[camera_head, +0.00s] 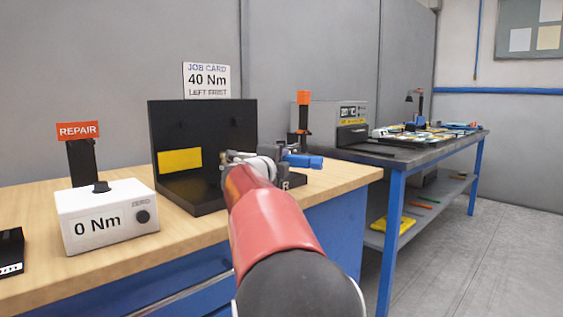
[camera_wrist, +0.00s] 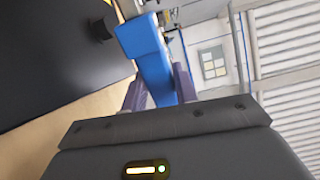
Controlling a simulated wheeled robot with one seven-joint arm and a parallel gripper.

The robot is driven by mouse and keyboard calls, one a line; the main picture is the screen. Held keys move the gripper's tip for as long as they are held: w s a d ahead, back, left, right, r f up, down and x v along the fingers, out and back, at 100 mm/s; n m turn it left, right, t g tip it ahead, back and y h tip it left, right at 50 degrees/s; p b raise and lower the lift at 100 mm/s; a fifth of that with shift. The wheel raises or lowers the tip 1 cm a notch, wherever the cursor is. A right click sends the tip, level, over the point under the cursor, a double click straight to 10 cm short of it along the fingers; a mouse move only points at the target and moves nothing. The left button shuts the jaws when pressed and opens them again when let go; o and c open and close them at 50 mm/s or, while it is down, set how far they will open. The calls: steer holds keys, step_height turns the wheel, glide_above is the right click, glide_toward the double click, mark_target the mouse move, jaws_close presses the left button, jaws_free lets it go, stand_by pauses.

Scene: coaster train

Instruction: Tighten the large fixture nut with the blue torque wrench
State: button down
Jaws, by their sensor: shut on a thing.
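The blue torque wrench (camera_head: 303,160) shows in the head view at the right side of the black fixture (camera_head: 205,125), just beyond my wrist. In the wrist view its blue handle (camera_wrist: 145,42) runs up and left from between my fingers. My gripper (camera_wrist: 160,90) is shut on this handle. A dark round piece (camera_wrist: 102,28) stands on the black surface left of the handle; I cannot tell whether it is the large nut. The wrench's head is out of the wrist view. My arm hides part of the fixture base in the head view.
A white box reading 0 Nm (camera_head: 108,217) stands on the wooden bench (camera_head: 30,262) at left, by a REPAIR sign (camera_head: 79,131). A job card (camera_head: 206,80) reads 40 Nm. An orange-topped post (camera_head: 303,98) stands behind the wrench. A second table (camera_head: 410,153) is at right.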

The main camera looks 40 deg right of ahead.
steer(key=shift+f+b, duration=0.5)
stand_by(0.8)
steer(key=shift+s+a+m+g+h+p, duration=0.25)
steer(key=shift+a+m+g+p, duration=0.15)
steer(key=shift+a+g, duration=0.2)
steer(key=shift+s+a+m+g+h+p, duration=0.3)
steer(key=shift+a+m+g, duration=0.2)
steer(key=shift+a+g, duration=0.1)
stand_by(0.8)
steer(key=shift+s+a+m+g+h+p, duration=0.2)
steer(key=shift+a+m+g+p, duration=0.2)
steer(key=shift+a+g, duration=0.25)
steer(key=shift+s+a+m+g+h+p, duration=0.1)
steer(key=shift+a+m+g+h+p, duration=0.05)
steer(key=shift+a+m+g+p, duration=0.4)
stand_by(0.8)
steer(key=shift+r, duration=0.15)
steer(key=shift+w+r+p, duration=0.1)
steer(key=shift+r+p, duration=0.55)
steer(key=shift+r, duration=1.45)
steer(key=shift+d, duration=0.1)
